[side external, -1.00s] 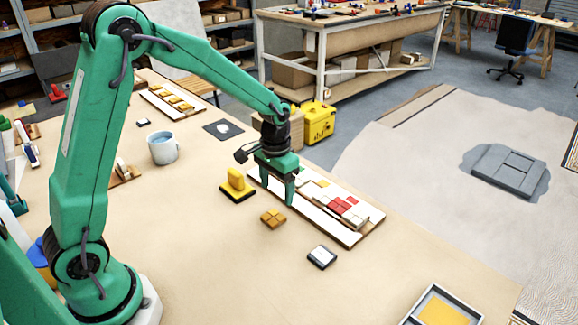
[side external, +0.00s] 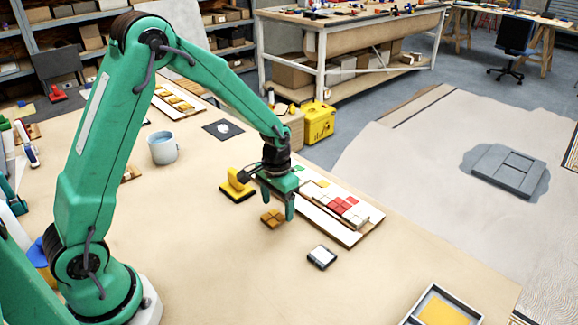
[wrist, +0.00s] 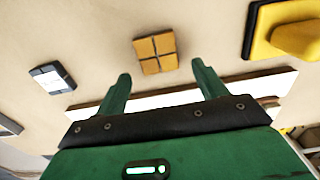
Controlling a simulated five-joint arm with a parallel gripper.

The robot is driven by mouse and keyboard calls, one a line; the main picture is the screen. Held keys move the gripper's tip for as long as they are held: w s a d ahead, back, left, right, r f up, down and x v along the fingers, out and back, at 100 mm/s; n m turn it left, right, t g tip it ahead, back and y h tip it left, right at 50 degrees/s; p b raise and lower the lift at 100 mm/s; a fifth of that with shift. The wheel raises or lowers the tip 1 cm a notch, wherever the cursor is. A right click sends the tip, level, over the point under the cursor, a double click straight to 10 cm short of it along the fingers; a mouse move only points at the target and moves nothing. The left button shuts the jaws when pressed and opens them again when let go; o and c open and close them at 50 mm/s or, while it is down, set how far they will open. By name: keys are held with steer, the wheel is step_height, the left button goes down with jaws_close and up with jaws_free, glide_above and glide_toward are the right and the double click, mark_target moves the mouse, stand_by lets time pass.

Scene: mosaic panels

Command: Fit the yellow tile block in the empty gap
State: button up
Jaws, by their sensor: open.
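The yellow tile block (side external: 272,217) is an orange-yellow block of small squares lying flat on the table. It also shows in the wrist view (wrist: 156,53), just beyond my fingertips and between their lines. My gripper (side external: 278,206) is open and empty, pointing down close by the block; its fingers (wrist: 160,74) stand apart and do not hold it. The mosaic panel (side external: 332,226) lies just right of the gripper, a white-edged board with white, red and a few yellow-green tiles. My gripper hides part of its far left end, and I cannot make out the empty gap.
A yellow-handled tool on a black base (side external: 238,186) stands close left of the gripper. A small pale, dark-edged block (side external: 322,257) lies in front of the panel. A mug (side external: 163,148) is further back, and a tray (side external: 440,307) is at front right. The table front is clear.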

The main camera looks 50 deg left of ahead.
steer(key=shift+f, duration=1.15)
steer(key=c, duration=1.1)
steer(key=shift+r, duration=0.2)
steer(key=shift+r, duration=0.5)
steer(key=r, duration=0.3)
steer(key=shift+d+r, duration=0.1)
steer(key=shift+d, duration=0.1)
steer(key=s+d+r, duration=0.6)
steer(key=d, duration=0.3)
steer(key=shift+d+r, duration=0.25)
steer(key=shift+d, duration=0.1)
steer(key=shift+w, duration=0.1)
